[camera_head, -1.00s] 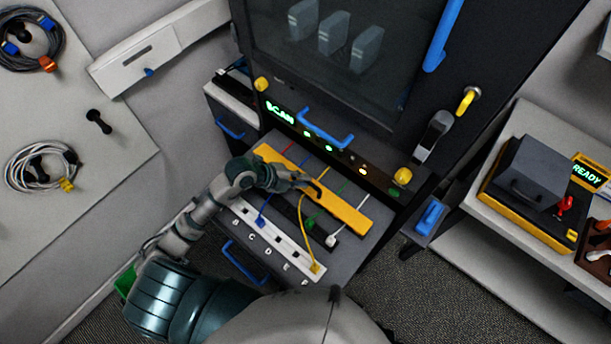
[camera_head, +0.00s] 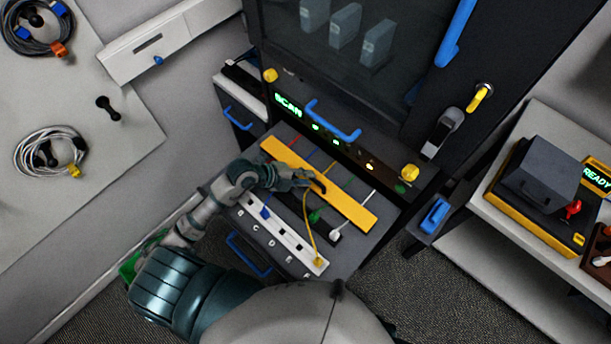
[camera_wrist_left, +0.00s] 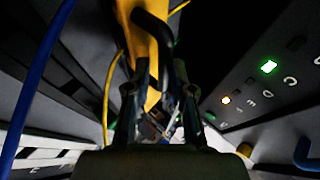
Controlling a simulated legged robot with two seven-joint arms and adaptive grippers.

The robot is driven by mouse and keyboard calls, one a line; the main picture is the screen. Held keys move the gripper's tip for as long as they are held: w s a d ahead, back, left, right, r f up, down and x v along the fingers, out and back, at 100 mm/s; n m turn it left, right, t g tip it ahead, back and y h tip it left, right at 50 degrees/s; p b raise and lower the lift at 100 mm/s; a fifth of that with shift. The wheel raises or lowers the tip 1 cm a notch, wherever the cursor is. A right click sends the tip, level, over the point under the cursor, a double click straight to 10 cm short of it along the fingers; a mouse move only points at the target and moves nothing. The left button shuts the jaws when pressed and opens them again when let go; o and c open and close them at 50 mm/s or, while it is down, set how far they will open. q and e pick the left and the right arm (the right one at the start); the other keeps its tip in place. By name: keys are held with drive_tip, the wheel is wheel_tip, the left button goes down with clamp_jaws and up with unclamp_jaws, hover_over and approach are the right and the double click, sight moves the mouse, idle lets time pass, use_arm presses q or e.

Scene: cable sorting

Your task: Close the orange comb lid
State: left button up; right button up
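The orange comb lid (camera_head: 345,207) is a long yellow-orange bar lying slantwise across the sloped panel below the cabinet, with several coloured cables around it. Its dark curved handle (camera_head: 320,187) sits near its middle. My left gripper (camera_head: 309,182) is at this handle, above the lid. In the left wrist view, the lid (camera_wrist_left: 150,92) runs away between the fingers, and the black handle (camera_wrist_left: 152,32) lies between or just beyond the fingertips (camera_wrist_left: 160,75). The fingertips are apart; whether they press on the handle cannot be told. My right gripper is not in view.
A yellow cable (camera_head: 307,228) runs from near the lid to the white lettered strip (camera_head: 288,242). Green (camera_head: 315,216) and white (camera_head: 336,235) plugs lie between strip and lid. A blue drawer handle (camera_head: 332,121) is above, and a yellow knob (camera_head: 409,172) is to the right.

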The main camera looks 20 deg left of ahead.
use_arm(q)
drive_tip(key=shift+o, duration=1.1)
drive_tip(key=shift+s+f, duration=0.15)
drive_tip(key=shift+f, duration=0.1)
drive_tip(key=shift+a+r, duration=0.1)
drive_tip(key=shift+a+r, duration=0.15)
drive_tip(key=shift+a, duration=0.05)
drive_tip(key=v, duration=1.1)
drive_tip(key=shift+s+a+r, duration=0.1)
drive_tip(key=shift+a, duration=0.05)
